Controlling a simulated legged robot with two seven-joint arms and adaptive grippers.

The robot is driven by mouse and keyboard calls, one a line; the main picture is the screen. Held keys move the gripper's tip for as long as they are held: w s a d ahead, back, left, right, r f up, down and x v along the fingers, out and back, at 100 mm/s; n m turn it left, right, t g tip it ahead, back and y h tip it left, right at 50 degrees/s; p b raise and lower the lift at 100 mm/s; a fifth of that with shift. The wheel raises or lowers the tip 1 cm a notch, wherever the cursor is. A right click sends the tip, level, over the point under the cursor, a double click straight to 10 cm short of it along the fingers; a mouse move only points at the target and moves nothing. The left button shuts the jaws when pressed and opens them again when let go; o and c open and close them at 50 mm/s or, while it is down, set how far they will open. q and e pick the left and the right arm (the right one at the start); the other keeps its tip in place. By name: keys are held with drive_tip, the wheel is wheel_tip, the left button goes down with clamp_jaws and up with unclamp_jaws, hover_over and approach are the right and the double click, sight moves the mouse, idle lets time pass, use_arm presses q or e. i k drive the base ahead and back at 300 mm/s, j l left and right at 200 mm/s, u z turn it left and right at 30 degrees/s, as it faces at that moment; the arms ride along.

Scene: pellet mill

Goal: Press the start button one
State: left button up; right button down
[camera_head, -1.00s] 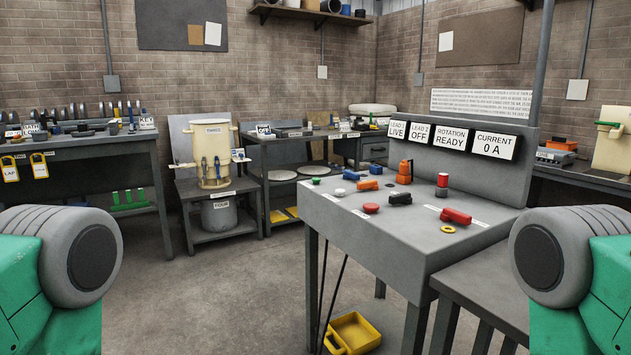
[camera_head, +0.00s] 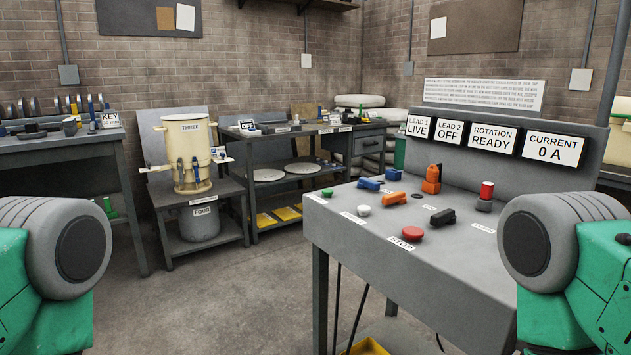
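The grey control desk (camera_head: 375,235) stands right of centre with its buttons on top. A green button (camera_head: 327,192) sits at its left corner, with a small label beside it that I cannot read. A white button (camera_head: 363,210) and a red mushroom button (camera_head: 412,233) sit nearer the front edge; the red one's label appears to read STOP. Nothing touches the buttons. Signs on the desk's back panel read LEAD 1 LIVE, LEAD 2 OFF, ROTATION READY and CURRENT 0 A. Only green and grey parts of my arms show at both lower sides; neither gripper is in view.
Blue, orange and black handles and a red-topped post (camera_head: 486,192) also stand on the desk. A cream drum (camera_head: 188,150) marked THREE stands on a low table at left, with a grey pot (camera_head: 200,222) marked FOUR below. Open floor lies left of the desk.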

sight(327, 192)
drive_tip(key=i+j+z, duration=0.25)
drive_tip(key=i+j, duration=1.55)
drive_tip(key=j, duration=0.1)
